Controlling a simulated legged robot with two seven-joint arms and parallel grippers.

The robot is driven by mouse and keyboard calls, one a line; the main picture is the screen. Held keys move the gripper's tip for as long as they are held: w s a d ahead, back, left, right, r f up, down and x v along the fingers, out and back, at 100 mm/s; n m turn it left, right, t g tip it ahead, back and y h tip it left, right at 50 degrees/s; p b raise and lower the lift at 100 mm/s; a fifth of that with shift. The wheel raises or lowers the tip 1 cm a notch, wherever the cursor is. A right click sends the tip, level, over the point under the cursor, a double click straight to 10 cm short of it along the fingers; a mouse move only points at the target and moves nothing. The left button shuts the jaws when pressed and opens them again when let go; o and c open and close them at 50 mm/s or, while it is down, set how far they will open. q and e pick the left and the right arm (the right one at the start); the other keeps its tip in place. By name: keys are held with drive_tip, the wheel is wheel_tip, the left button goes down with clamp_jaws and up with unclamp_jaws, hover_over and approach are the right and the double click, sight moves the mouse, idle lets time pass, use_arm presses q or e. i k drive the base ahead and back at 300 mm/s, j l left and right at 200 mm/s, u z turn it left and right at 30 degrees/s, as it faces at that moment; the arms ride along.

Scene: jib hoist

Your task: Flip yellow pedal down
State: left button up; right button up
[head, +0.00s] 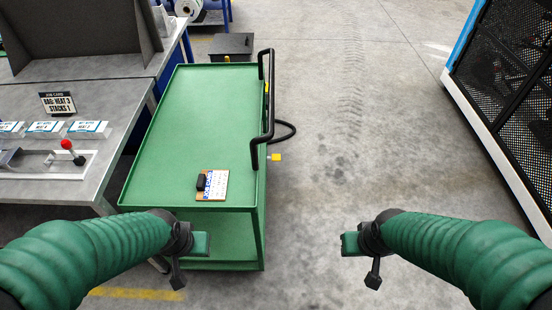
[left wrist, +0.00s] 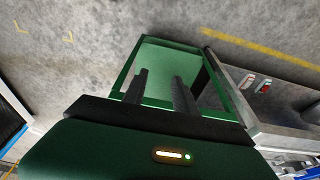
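A small yellow pedal (head: 276,157) sticks out low at the right side of the green cart (head: 205,115), beyond the near end of its black handle (head: 264,110). More yellow bits (head: 267,87) show farther along that side, mostly hidden by the handle and tray. My left gripper (head: 188,262) is in front of the cart's near edge, away from the pedal. In the left wrist view its two black fingers (left wrist: 158,80) are apart with nothing between them. My right gripper (head: 365,265) hangs over the floor, right of and nearer than the pedal.
A job card (head: 213,185) with a black clip lies on the cart's top tray. A grey workbench (head: 110,110) with a red-knobbed lever (head: 69,147) stands at left. A mesh-sided rack (head: 510,85) stands at right. The concrete floor (head: 360,120) between cart and rack is clear.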

sight(275, 158)
drive_tip(key=i+l+z, duration=0.4)
drive_tip(key=i+z, duration=0.4)
drive_tip(key=i, duration=0.15)
drive_tip(key=i+l+u, duration=0.25)
drive_tip(key=i, duration=0.25)
drive_tip(key=i+l+u, duration=0.15)
drive_tip(key=i+u, duration=0.15)
drive_tip(key=i, duration=0.2)
drive_tip(key=i+l+u, duration=0.25)
drive_tip(key=i+u, duration=0.2)
drive_tip(key=i+l+u, duration=0.25)
drive_tip(key=l+u, duration=0.2)
drive_tip(key=i+j, duration=0.3)
drive_tip(key=i, duration=0.2)
